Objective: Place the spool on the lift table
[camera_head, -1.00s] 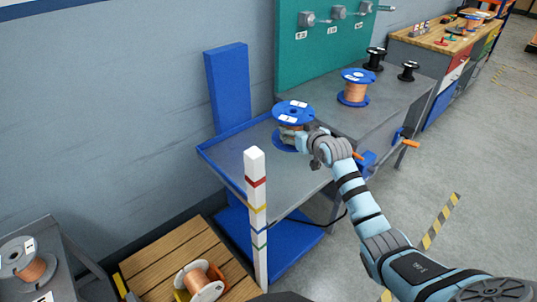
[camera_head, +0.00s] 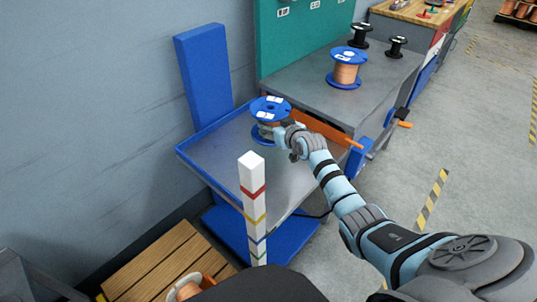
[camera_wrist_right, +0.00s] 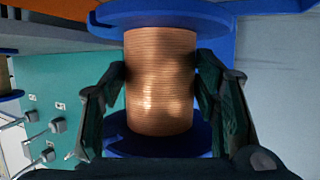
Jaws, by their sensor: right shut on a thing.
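The spool (camera_head: 270,110) has blue flanges with white labels and a copper-coloured winding. It is upright over the grey top of the lift table (camera_head: 222,163), near its back right part; whether its lower flange touches the top I cannot tell. My right gripper (camera_head: 278,132) is shut on the spool from the right. In the right wrist view the two fingers sit on either side of the copper winding (camera_wrist_right: 160,82). The lift table has a blue rim and a blue column. My left gripper is not in view.
A grey bench (camera_head: 372,92) right behind the lift table holds another blue copper spool (camera_head: 345,67) and two black spools (camera_head: 397,46). A striped white post (camera_head: 254,205) stands before the lift table. A wooden pallet (camera_head: 165,265) lies at the lower left. The lift table's front is clear.

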